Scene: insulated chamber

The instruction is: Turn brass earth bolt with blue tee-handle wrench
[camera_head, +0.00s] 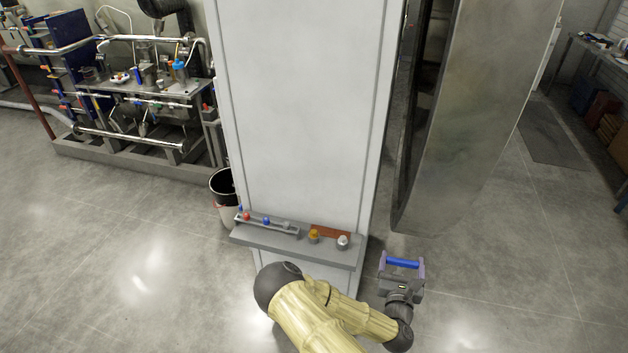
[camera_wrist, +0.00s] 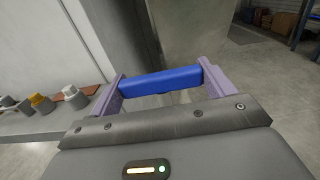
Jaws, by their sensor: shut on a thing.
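My gripper (camera_head: 403,263) is to the right of the grey ledge, in front of the open steel door. It is shut on the blue tee-handle wrench (camera_head: 402,262), whose blue bar spans between the two fingers. In the wrist view the blue bar (camera_wrist: 160,80) lies across between the purple-grey fingers; the wrench's shaft and tip are not clearly visible. The brass bolt (camera_head: 313,236) stands upright on the ledge, left of my gripper and apart from it. It also shows at the left of the wrist view (camera_wrist: 41,103).
A silver bolt (camera_head: 342,241) stands right of the brass one, before a reddish-brown strip (camera_head: 330,231). A rack (camera_head: 285,230) on the ledge (camera_head: 300,245) holds red, blue and grey pieces. A white panel (camera_head: 300,110) rises behind. The steel door (camera_head: 465,110) is at right.

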